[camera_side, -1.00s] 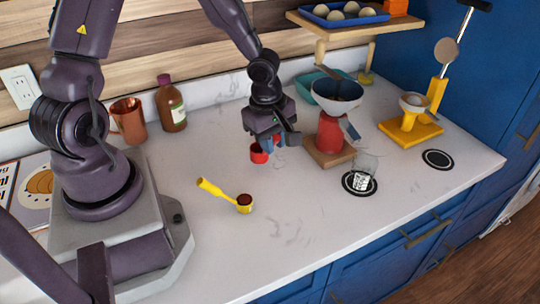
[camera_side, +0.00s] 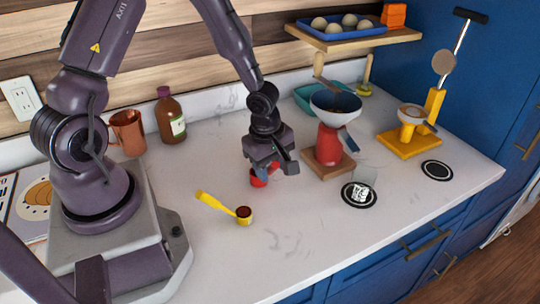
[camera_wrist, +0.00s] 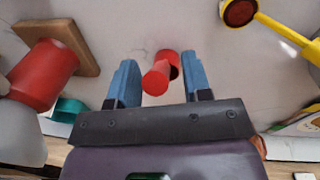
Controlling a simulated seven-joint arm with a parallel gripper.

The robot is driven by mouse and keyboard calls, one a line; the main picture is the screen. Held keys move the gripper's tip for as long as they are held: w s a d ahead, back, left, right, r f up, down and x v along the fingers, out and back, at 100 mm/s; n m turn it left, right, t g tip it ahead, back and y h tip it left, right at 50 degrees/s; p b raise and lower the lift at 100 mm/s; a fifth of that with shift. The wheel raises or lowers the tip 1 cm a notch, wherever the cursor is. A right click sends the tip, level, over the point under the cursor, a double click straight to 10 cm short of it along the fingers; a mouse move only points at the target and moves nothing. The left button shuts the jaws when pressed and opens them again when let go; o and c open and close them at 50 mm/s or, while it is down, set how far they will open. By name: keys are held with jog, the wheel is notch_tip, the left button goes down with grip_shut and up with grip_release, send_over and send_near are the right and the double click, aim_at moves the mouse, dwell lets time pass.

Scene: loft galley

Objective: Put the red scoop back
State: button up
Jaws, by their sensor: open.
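The red scoop (camera_side: 258,178) is at the counter under my gripper (camera_side: 271,168), left of the red grinder. In the wrist view the scoop (camera_wrist: 156,80) lies between the two blue fingers of my gripper (camera_wrist: 160,82), its handle pointing up towards the camera and its cup beyond. The fingers are open, with a gap visible on each side of the scoop's handle. I cannot tell for certain whether its cup rests on the counter. A yellow scoop (camera_side: 244,215) with dark contents lies on the counter to the front left; it also shows in the wrist view (camera_wrist: 241,12).
The red grinder (camera_side: 329,145) on a wooden base stands close on the right. A yellow press (camera_side: 410,138), brown bottle (camera_side: 171,117) and copper mug (camera_side: 128,133) stand further off. The front counter is mostly clear.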

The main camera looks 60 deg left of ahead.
notch_tip(320, 180, up, 12)
jog(key=s+f, duration=0.1)
jog(key=w+r+m+t+y, duration=0.2)
jog(key=w+r+m+t, duration=0.4)
jog(key=r+t, duration=0.15)
jog(key=s+d+r+m+t+h, duration=0.2)
jog(key=d+r+m+h, duration=0.1)
jog(key=d+r+m, duration=0.4)
jog(key=s+a+m+g, duration=0.2)
jog(key=s+m, duration=0.1)
jog(key=s, duration=0.5)
jog(key=s+a+r+m+g, duration=0.1)
jog(key=s+a+m+g, duration=0.1)
jog(key=s, duration=0.6)
jog(key=shift+m+g+y, duration=0.4)
jog(key=shift+m+g, duration=0.15)
jog(key=shift+m, duration=0.35)
